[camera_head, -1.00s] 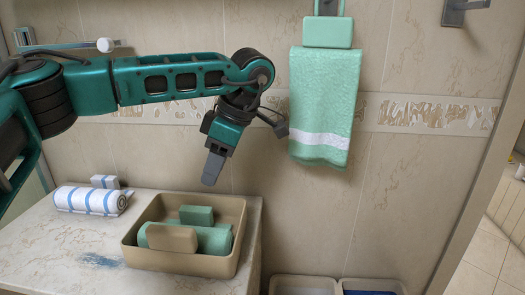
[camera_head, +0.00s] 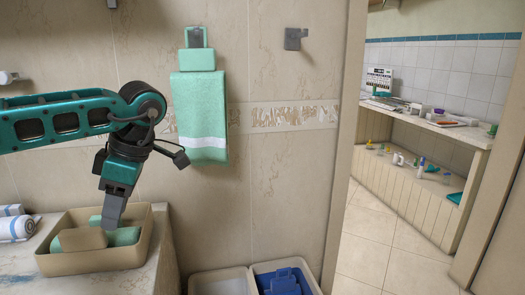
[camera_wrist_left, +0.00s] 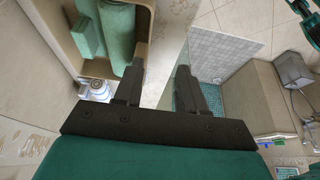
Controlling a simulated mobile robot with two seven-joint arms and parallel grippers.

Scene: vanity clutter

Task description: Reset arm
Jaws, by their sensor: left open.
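My left gripper (camera_head: 112,212) hangs pointing down over the right part of a tan tray in the head view. In the left wrist view its two dark fingers (camera_wrist_left: 160,88) stand apart with nothing between them. The tan tray (camera_head: 105,260) sits on the marble counter (camera_head: 163,240) and holds a green rolled towel (camera_head: 124,237), a tan block (camera_head: 82,239) and a green block, mostly hidden behind the gripper. In the wrist view the green things (camera_wrist_left: 118,35) lie left of the fingers. My right gripper does not show in the head view.
A green towel (camera_head: 200,110) hangs on the wall. A striped rolled towel (camera_head: 14,228) lies at the left. Two bins stand on the floor, one holding blue items (camera_head: 287,283). A doorway at right opens to tiled floor (camera_head: 385,240) and a cluttered bench (camera_head: 420,185).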

